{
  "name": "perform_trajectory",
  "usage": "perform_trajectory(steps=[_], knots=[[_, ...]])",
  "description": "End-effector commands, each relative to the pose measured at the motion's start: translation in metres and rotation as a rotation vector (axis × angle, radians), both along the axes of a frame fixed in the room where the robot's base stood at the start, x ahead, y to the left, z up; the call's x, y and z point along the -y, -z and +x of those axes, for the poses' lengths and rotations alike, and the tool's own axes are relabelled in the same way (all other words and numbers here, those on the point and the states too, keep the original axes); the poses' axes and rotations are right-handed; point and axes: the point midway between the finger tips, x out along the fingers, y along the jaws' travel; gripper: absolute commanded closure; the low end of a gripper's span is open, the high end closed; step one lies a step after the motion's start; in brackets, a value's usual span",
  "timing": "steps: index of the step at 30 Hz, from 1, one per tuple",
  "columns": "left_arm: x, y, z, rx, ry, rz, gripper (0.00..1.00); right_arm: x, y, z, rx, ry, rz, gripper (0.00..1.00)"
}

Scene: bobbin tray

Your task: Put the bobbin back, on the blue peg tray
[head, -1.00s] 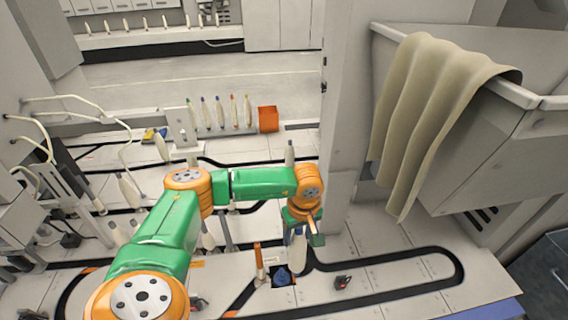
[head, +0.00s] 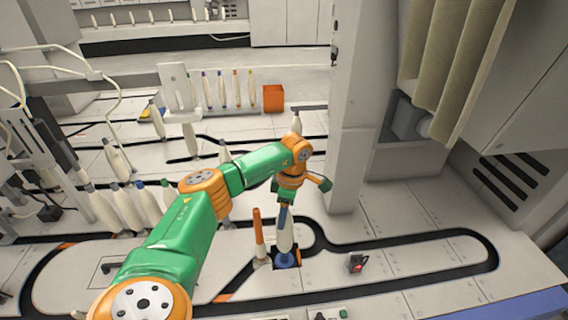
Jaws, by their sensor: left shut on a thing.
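My left gripper (head: 285,204) points down at the end of the green and orange arm. It is shut on the upper end of a pale bobbin (head: 285,238) with a blue tip. The bobbin hangs roughly upright, its lower end at the blue peg tray (head: 287,261) in a dark recess of the floor track. I cannot tell whether the bobbin rests on the tray or is just above it; the peg is hidden. My right gripper is not in view.
An orange-tipped bobbin (head: 259,236) stands close left of the blue tray. A small dark box with a red button (head: 356,263) lies to the right. Several bobbins stand in a rack behind, beside an orange box (head: 273,98). A pillar (head: 351,120) rises at right.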

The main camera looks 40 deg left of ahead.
Motion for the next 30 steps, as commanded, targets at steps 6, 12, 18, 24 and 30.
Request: perform_trajectory(steps=[6, 12, 18, 24, 30], knots=[[0.0000, 0.0032, 0.0001, 0.001, 0.001, 0.000, 1.00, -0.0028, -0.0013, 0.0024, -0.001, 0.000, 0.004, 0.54], [0.0001, 0.0029, 0.0002, 0.001, 0.001, 0.000, 1.00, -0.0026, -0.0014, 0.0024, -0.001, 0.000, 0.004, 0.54], [0.0001, 0.0028, 0.0002, 0.001, 0.001, 0.000, 1.00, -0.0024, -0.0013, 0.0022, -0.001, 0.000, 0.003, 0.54], [0.0004, 0.0016, 0.0004, 0.000, 0.002, 0.000, 1.00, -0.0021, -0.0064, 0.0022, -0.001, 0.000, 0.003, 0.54], [0.0004, 0.0030, 0.0005, 0.001, 0.002, 0.000, 1.00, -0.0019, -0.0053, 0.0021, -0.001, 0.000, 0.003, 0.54]])
